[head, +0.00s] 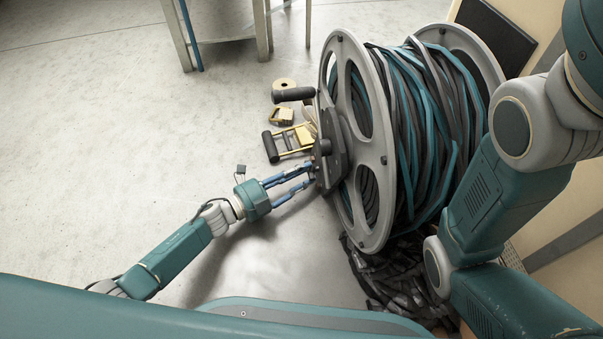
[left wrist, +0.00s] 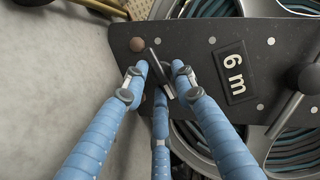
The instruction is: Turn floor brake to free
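The floor reel (head: 345,185) has grey flanges and is wound with teal and dark hose. A dark plate (left wrist: 199,62) on its side carries a "6 m" label and a small metal brake lever (left wrist: 155,62), which leans up to the left in the left wrist view. My left gripper (head: 312,172) reaches the plate from the left. In the left wrist view its blue fingers (left wrist: 162,68) stand on both sides of the lever with gaps, and a third finger is below. The lever's lower end is partly hidden. My right gripper is not in view.
A yellow ratchet strap (head: 291,139), a tape measure (head: 281,116) and a tape roll (head: 284,84) lie on the floor beside the reel. A dark crumpled heap (head: 385,275) lies under it. Table legs (head: 262,30) stand behind. The floor at left is clear.

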